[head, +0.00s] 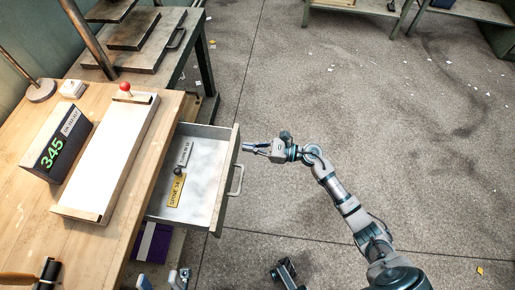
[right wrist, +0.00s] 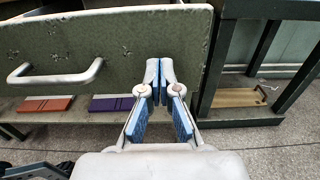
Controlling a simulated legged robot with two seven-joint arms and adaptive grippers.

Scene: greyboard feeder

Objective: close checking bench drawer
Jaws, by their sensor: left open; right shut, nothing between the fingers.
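The checking bench drawer (head: 207,200) is pulled out from the right side of the wooden bench (head: 115,200). Its front panel carries a pale bar handle (head: 236,181), also seen in the right wrist view (right wrist: 57,75). My right gripper (head: 250,147) is shut and empty beside the far end of the front panel. In the right wrist view my right gripper (right wrist: 159,72) points at the panel (right wrist: 130,35) near its right edge, right of the handle. I cannot tell whether it touches. My left gripper (head: 163,281) is open at the bottom edge, partly cut off.
A display reading 345 (head: 57,143) and a white board (head: 110,155) stand on the bench. Orange (right wrist: 46,104) and purple (right wrist: 111,103) flat pieces lie below the drawer.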

